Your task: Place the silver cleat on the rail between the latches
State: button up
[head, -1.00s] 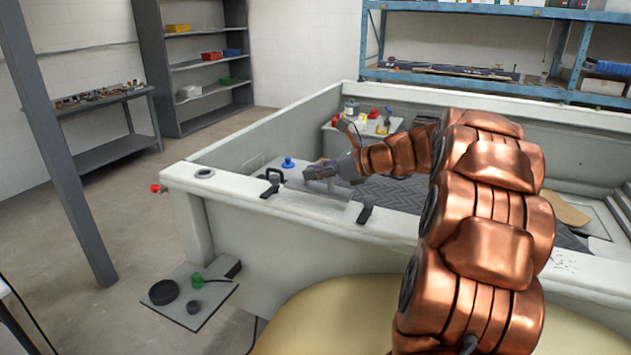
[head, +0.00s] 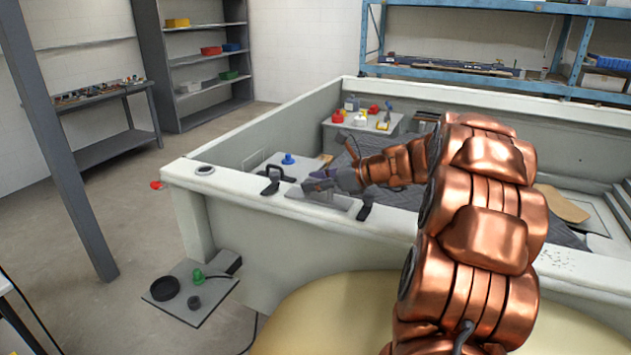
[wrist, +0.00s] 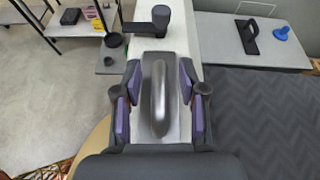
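The silver cleat (wrist: 158,95), a long rounded handle on a flat base, lies lengthwise between my gripper's purple finger pads in the wrist view. My gripper (wrist: 159,85) straddles it, with the pads very close to both sides of the base. Whether they press on it is unclear. In the head view my gripper (head: 318,186) is low over the rail (head: 240,183), between the left black latch (head: 270,187) and the right black latch (head: 364,212). One latch (wrist: 161,17) also shows beyond the cleat in the wrist view.
A side tray (head: 183,317) with a black dish and a green piece sits low outside the shell. Inside the shell, a blue knob (head: 289,159) stands on a light panel behind the rail. A bench (head: 393,122) with small coloured items is farther back.

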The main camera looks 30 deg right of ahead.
jog(key=b+v, duration=0.3)
jog(key=v, duration=0.9)
jog(key=s+a+f+n+g, duration=0.3)
jog(key=a+n, duration=0.1)
jog(key=a, duration=0.5)
jog(key=s+a+f+n+g, duration=0.25)
jog(key=a+n, duration=0.25)
jog(key=a, duration=0.4)
jog(key=s+a+f+n+g, duration=0.2)
jog(key=a+f+n+g, duration=0.15)
jog(key=a, duration=0.55)
jog(key=s+a+f+n+g+h, duration=0.1)
jog(key=s+f+n+g+h, duration=0.1)
jog(key=s+f+n, duration=0.3)
jog(key=s+a+f+n+g+h, duration=0.2)
jog(key=s+f+n+h, duration=0.2)
jog(key=s+n, duration=0.7)
jog(key=s+h, duration=0.1)
jog(key=s, duration=0.4)
jog(key=shift+f, duration=0.35)
